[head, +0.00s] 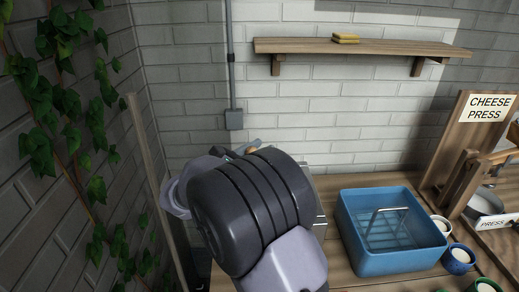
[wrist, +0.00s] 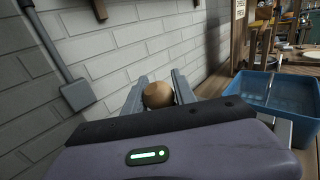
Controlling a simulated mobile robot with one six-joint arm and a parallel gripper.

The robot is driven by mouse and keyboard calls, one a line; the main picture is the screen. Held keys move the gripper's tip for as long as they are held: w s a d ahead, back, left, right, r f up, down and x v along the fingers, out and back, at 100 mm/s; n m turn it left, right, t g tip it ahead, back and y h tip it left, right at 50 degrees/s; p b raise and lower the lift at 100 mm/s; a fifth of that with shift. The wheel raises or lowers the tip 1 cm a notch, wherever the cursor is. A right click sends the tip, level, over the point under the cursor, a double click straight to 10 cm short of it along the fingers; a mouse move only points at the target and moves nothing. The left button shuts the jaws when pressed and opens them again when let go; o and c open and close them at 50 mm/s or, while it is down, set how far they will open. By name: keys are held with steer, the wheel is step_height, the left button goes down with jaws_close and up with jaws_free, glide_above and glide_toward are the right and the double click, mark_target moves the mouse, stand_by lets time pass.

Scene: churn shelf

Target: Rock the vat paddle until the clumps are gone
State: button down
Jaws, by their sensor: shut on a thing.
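In the wrist view my gripper (wrist: 158,84) is shut on a round wooden knob (wrist: 158,97), with one grey finger on each side of it. The knob looks like the end of the paddle's handle; the rest of the paddle is hidden. In the head view my thick dark arm covers most of the spot where the vat would be. Only a grey metal edge (head: 319,205) shows to the right of the arm, perhaps part of the vat. The inside of the vat and any clumps cannot be seen.
A blue tub (head: 393,262) with a metal rack stands right of my arm on the wooden counter. Small cups, one white-rimmed (head: 440,225) and one blue (head: 458,261), are beside it. The cheese press (head: 452,160) is far right. A brick wall and ivy close off the left.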

steer(key=shift+d, duration=0.1)
steer(key=d+f+m+g+y+p, duration=0.2)
steer(key=d+m+y, duration=0.3)
steer(key=d, duration=0.4)
steer(key=shift+d+g+y, duration=0.35)
steer(key=shift+g+y, duration=0.15)
steer(key=shift+g, duration=0.1)
stand_by(0.5)
steer(key=c, duration=1.3)
jaws_free()
steer(key=shift+o, duration=1.1)
steer(key=shift+r, duration=0.1)
